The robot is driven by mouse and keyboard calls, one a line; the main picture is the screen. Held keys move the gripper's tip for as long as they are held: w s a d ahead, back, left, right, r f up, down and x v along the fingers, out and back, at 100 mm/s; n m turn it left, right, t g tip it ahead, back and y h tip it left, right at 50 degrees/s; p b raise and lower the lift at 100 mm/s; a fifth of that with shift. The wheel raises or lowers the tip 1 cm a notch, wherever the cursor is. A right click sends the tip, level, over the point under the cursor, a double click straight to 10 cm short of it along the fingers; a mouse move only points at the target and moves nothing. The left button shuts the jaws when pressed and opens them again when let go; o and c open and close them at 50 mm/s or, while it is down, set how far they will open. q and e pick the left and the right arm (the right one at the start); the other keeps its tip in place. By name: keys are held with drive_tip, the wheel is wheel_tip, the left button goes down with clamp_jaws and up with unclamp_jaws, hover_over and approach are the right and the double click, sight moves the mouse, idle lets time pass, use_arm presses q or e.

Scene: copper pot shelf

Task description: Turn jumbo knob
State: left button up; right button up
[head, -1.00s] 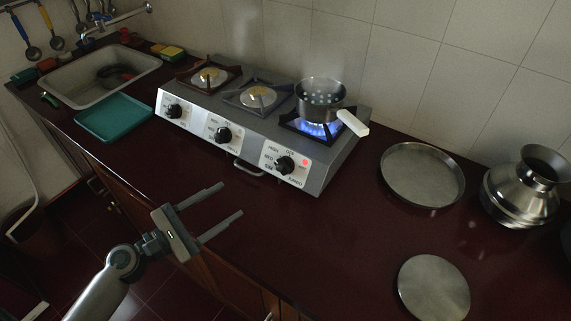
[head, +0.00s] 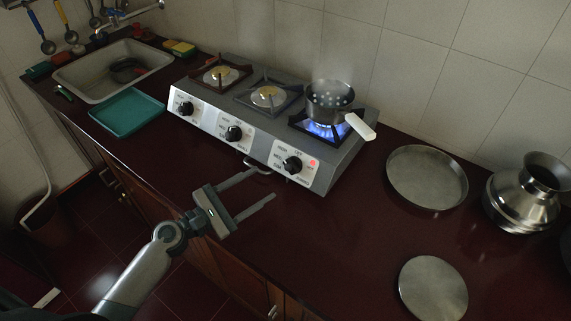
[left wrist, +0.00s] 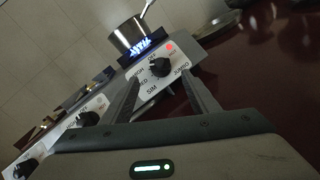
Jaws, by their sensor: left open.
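The jumbo knob (head: 292,165) is the black knob on the right-hand panel of the three-burner stove (head: 345,168), beside a lit red light. In the left wrist view the knob (left wrist: 160,67) shows ahead, between the fingers, on a panel marked OFF, HIGH, MED, SIM and JUMBO. A small pot (head: 330,103) with a white handle sits over a blue flame on the right burner, with steam above it. My left gripper (head: 264,186) is open and empty, in front of the stove and short of the knob. My right gripper is in neither current view.
Two other black knobs (head: 233,133) are on the stove's left and middle panels. A metal handle (head: 257,167) is at the stove's front. A round tray (head: 427,178), a metal lid (head: 433,290) and a steel pot (head: 525,192) stand right.

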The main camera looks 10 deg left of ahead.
sight(286, 168)
use_arm(q)
drive_tip(key=p+x, duration=0.2)
drive_tip(key=x, duration=0.6)
drive_tip(key=shift+w+d+r, duration=0.1)
drive_tip(key=shift+w+d, duration=0.05)
drive_tip(key=shift+w, duration=0.05)
drive_tip(key=shift+w+d+p, duration=0.35)
drive_tip(key=shift+w+d, duration=0.1)
drive_tip(key=shift+w, duration=0.05)
drive_tip(key=c, duration=1)
